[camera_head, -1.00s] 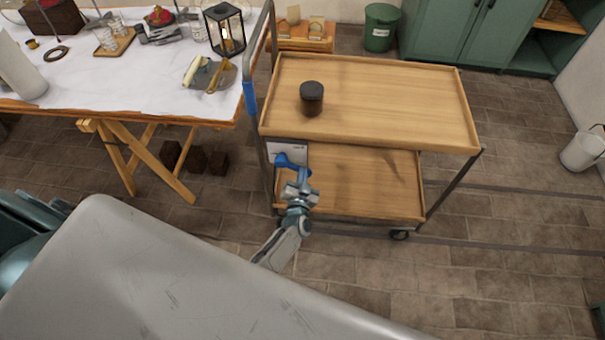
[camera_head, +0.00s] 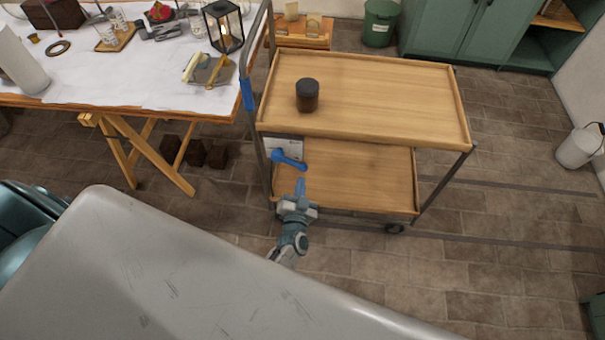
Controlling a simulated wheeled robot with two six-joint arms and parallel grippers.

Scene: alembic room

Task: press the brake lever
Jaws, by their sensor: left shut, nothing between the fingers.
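The blue brake lever (camera_head: 289,160) is on the near left side of the wooden two-shelf cart (camera_head: 440,142), in front of a small white-and-grey plate. It slopes down to the right. My left gripper (camera_head: 300,184) is just below the lever's free end, with its fingers pointing up towards it. The fingers are shut and hold nothing. A small gap shows between fingertips and lever in the picture; I cannot tell the depth between them. My right gripper is not in view.
A dark jar (camera_head: 307,96) stands on the cart's top shelf. A cloth-covered table (camera_head: 130,88) with a lantern (camera_head: 224,28) and tools is at the left. Green cabinets (camera_head: 470,28) and a green bin (camera_head: 380,22) stand behind. The floor right of the cart is mostly clear.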

